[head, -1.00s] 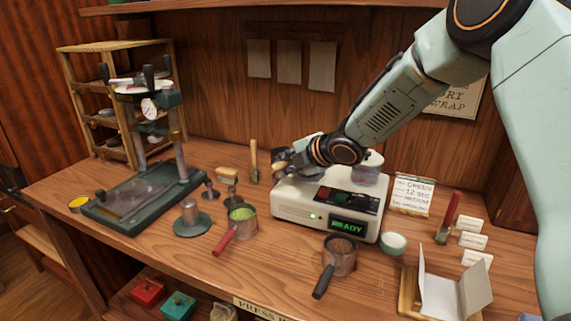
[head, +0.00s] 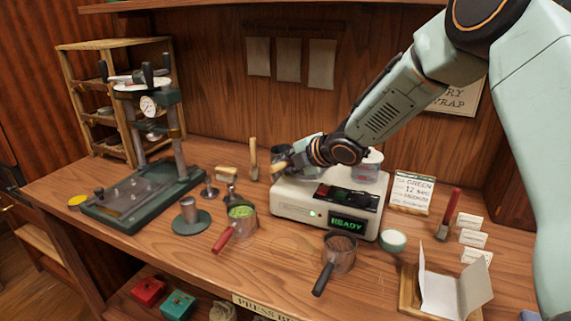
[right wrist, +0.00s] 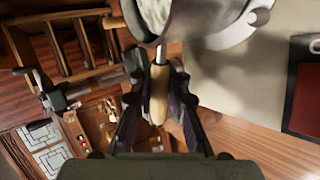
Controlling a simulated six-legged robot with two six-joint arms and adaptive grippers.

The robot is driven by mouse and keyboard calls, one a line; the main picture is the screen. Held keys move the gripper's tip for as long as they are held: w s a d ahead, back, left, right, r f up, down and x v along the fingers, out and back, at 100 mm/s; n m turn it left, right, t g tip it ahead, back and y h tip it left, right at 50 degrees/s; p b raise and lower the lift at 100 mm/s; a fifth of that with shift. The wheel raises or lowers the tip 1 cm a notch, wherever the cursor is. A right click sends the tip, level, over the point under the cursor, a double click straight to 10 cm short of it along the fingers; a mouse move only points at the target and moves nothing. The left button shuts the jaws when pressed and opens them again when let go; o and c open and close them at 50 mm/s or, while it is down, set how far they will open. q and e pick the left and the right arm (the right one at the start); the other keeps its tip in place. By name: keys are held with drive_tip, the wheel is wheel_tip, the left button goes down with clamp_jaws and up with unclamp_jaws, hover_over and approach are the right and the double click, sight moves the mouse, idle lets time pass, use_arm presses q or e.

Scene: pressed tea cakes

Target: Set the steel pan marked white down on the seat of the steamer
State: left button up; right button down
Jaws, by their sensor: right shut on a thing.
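My right gripper (head: 286,168) is at the back left corner of the cream steamer (head: 315,207), whose display reads READY. In the right wrist view it is shut on a wooden handle (right wrist: 158,92). The handle belongs to a steel pan (right wrist: 133,22) with pale contents, cut off by the top of the picture. The steamer's seat is not clearly seen; my wrist hides part of the steamer's back. My left gripper is out of view.
A clear, red-marked container (head: 371,163) is on the steamer's right rear. A red-handled pan with green contents (head: 241,213) and a dark-handled pan with brown contents (head: 340,250) stand in front. A press (head: 145,200) is at left.

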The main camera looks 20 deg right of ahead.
drive_tip(key=shift+f+b, duration=0.4)
drive_tip(key=shift+f, duration=0.05)
idle(0.3)
drive_tip(key=c, duration=1.2)
unclamp_jaws()
drive_tip(key=shift+f, duration=0.1)
drive_tip(key=shift+s+d+r, duration=0.2)
drive_tip(key=shift+s+r, duration=0.15)
drive_tip(key=shift+s, duration=0.1)
drive_tip(key=shift+v, duration=3.15)
